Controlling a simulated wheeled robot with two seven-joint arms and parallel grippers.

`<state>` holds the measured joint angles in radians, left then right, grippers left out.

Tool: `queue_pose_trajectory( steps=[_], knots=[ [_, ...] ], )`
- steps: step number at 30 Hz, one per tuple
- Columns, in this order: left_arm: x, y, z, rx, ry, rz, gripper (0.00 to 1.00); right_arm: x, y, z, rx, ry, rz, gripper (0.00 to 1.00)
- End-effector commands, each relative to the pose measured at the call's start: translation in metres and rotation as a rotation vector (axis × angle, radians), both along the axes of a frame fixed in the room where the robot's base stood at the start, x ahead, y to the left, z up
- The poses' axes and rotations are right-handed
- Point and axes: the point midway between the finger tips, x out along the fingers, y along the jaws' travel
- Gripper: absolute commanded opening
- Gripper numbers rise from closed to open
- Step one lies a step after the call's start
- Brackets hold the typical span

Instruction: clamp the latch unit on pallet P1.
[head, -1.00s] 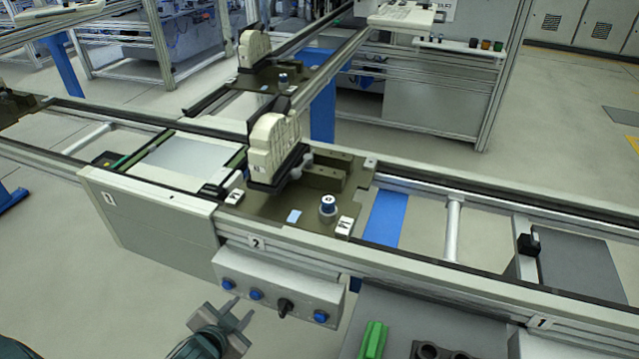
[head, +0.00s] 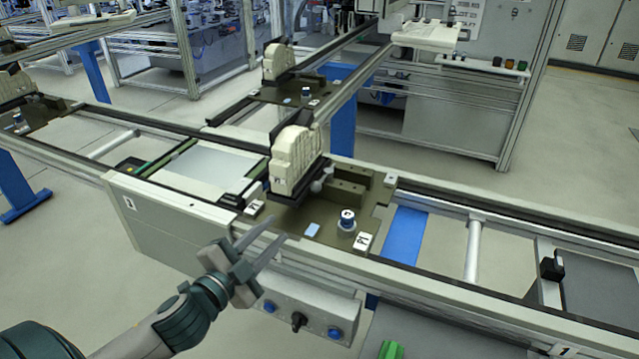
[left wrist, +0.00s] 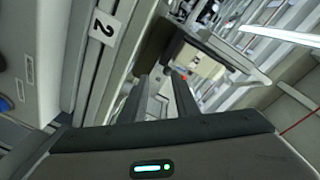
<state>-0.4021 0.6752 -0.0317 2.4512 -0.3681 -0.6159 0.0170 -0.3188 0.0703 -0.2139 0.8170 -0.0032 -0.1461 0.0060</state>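Pallet P1 (head: 327,236) is a dark olive plate on the line, with a white P1 label at its front right corner. The latch unit (head: 297,158) is a cream block standing upright in a black holder (head: 291,196) on the pallet's left part. A round knob with a blue top (head: 347,219) stands near the pallet's front right. My left gripper (head: 278,229) is in front of the line, near the pallet's front left edge. Its two fingers are apart with nothing between them; they also show in the left wrist view (left wrist: 162,80). My right gripper is not in view.
A control box (head: 310,312) with blue buttons and a black switch hangs below the front rail, close to my left gripper. A second pallet (head: 290,95) with a similar cream unit stands farther back. A green block (head: 391,350) shows at the bottom edge.

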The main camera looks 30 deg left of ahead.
Motion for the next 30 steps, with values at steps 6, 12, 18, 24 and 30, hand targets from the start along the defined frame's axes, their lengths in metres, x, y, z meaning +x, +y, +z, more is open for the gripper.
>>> queue_pose_trajectory(
  steps=[6, 12, 18, 24, 30],
  knots=[
    [0.005, -0.006, 0.021, 0.054, -0.067, -0.059, 0.28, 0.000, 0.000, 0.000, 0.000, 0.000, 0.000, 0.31],
    [0.005, -0.006, 0.021, 0.053, -0.066, -0.058, 0.28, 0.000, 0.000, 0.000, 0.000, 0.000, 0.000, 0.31],
    [0.007, -0.006, 0.021, 0.052, -0.066, -0.057, 0.28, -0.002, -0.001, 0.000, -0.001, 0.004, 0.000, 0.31],
    [0.018, -0.007, 0.022, 0.052, -0.065, -0.056, 0.28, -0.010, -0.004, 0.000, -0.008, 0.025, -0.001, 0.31],
    [0.039, -0.009, 0.023, 0.052, -0.066, -0.055, 0.28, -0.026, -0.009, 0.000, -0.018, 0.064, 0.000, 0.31]
  ],
)
